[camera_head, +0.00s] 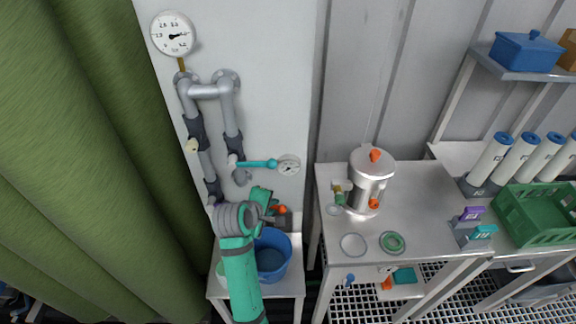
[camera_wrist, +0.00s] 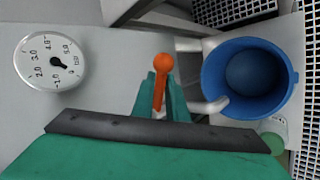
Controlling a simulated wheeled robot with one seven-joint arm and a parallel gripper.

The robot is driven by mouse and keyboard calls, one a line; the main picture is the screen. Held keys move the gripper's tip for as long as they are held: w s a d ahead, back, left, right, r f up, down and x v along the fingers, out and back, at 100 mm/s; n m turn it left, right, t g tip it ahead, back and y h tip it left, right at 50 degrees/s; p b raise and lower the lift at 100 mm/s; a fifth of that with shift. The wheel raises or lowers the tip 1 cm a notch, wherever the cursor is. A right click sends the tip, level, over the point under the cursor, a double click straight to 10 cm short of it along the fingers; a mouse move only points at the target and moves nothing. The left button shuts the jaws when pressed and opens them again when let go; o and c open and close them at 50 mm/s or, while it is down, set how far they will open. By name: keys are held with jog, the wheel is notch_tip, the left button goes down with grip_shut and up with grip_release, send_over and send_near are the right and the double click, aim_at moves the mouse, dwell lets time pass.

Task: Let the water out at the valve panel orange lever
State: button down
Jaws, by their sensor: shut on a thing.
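The orange lever (camera_wrist: 160,80) stands between my gripper's two teal fingers in the wrist view, with its round orange knob just past the fingertips. My gripper (camera_wrist: 160,92) is shut on this lever. In the head view my gripper (camera_head: 272,212) is at the lower pipes of the valve panel, and a bit of the orange lever (camera_head: 281,209) shows beside it. A blue bucket (camera_wrist: 248,78) stands beside the lever, with a grey pipe end at its rim. The bucket (camera_head: 272,256) is partly hidden by my arm in the head view. No water flow can be made out.
A teal lever (camera_head: 258,163) and a small gauge (camera_head: 288,164) are above my gripper. A large gauge (camera_head: 173,34) hangs higher on the wall. A metal vessel (camera_head: 370,180) stands on the steel table to the right. A green curtain (camera_head: 90,150) fills the left.

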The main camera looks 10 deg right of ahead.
jog(key=shift+w+d+f+n+t+y, duration=0.1)
jog(key=shift+w+d+n+t+y, duration=0.2)
jog(key=shift+n+y, duration=0.55)
jog(key=shift+w+d+r+n+t+y, duration=0.1)
jog(key=shift+w+n+y, duration=0.4)
jog(key=shift+n, duration=0.5)
jog(key=shift+w+d+f+n+t+y, duration=0.1)
jog(key=shift+w+d+n+t+y, duration=0.15)
jog(key=shift+n+y, duration=0.6)
jog(key=c, duration=1.7)
grip_release()
jog(key=shift+w+a, duration=0.1)
jog(key=shift+w, duration=0.05)
jog(key=shift+c, duration=0.2)
jog(key=v, duration=1)
jog(key=s+f+m+t, duration=0.3)
jog(key=s+f+m, duration=0.5)
jog(key=s+f, duration=0.8)
jog(key=s+r+m+t, duration=0.1)
jog(key=s+r+m, duration=0.1)
jog(key=s, duration=0.5)
jog(key=s+a+r+m+t, duration=0.1)
jog(key=s+m, duration=0.3)
jog(key=s, duration=0.4)
jog(key=s+r+m+t, duration=0.1)
jog(key=s+r+m, duration=0.2)
jog(key=s, duration=0.5)
jog(key=shift+a+r+m, duration=0.3)
jog(key=shift+a+r, duration=0.05)
jog(key=shift+r, duration=0.1)
